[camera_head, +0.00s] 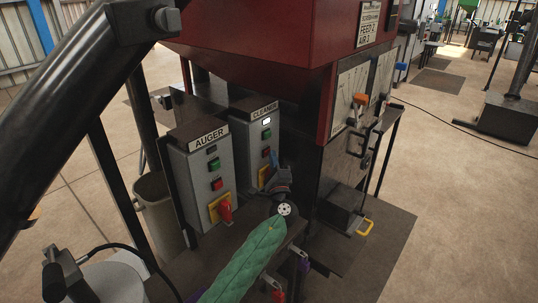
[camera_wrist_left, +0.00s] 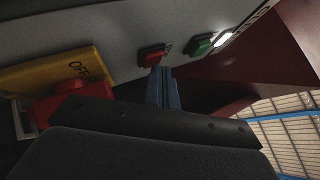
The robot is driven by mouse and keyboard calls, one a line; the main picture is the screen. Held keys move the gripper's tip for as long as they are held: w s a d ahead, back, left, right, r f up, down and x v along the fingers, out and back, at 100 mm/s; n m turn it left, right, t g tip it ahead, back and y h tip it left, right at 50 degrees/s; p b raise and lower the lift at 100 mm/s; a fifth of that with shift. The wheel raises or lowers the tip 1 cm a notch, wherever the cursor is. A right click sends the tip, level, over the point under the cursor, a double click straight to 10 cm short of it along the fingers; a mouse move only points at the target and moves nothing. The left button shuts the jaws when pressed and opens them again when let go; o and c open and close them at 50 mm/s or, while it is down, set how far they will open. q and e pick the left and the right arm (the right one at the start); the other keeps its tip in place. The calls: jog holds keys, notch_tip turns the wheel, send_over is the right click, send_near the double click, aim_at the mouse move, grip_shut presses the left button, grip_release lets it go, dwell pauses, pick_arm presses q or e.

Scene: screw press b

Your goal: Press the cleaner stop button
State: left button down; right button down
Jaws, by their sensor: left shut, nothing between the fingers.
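The grey cleaner box (camera_head: 246,150) stands behind and right of the auger box, its label reading CLEANER. Its red stop button (camera_wrist_left: 152,55) sits below the green button (camera_wrist_left: 199,46) and a lit white lamp (camera_wrist_left: 222,39); the lamp also shows in the head view (camera_head: 266,121). My left gripper (camera_head: 273,156) is shut and empty in front of the cleaner box. In the wrist view its blue fingertips (camera_wrist_left: 161,70) are right at the red button's edge and overlap it; I cannot tell whether they touch. The gripper partly hides the box's lower part. My right gripper is not in view.
A yellow plate marked OFF (camera_wrist_left: 84,68) with a red switch (camera_wrist_left: 52,103) is close to my left gripper. The auger box (camera_head: 198,185) with its own buttons stands left. A red hopper (camera_head: 250,45) overhangs the boxes. Open floor (camera_head: 470,200) lies right.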

pick_arm(q)
jog(key=shift+d, duration=0.1)
dwell(0.4)
jog(key=shift+s+d+b, duration=0.4)
jog(key=shift+s+d, duration=0.05)
jog(key=shift+d, duration=0.1)
jog(key=shift+s+d+b, duration=0.4)
jog(key=shift+s+d, duration=0.35)
jog(key=shift+d, duration=0.3)
jog(key=shift+s+d+b, duration=0.4)
jog(key=shift+s+d, duration=0.35)
jog(key=shift+d, duration=0.25)
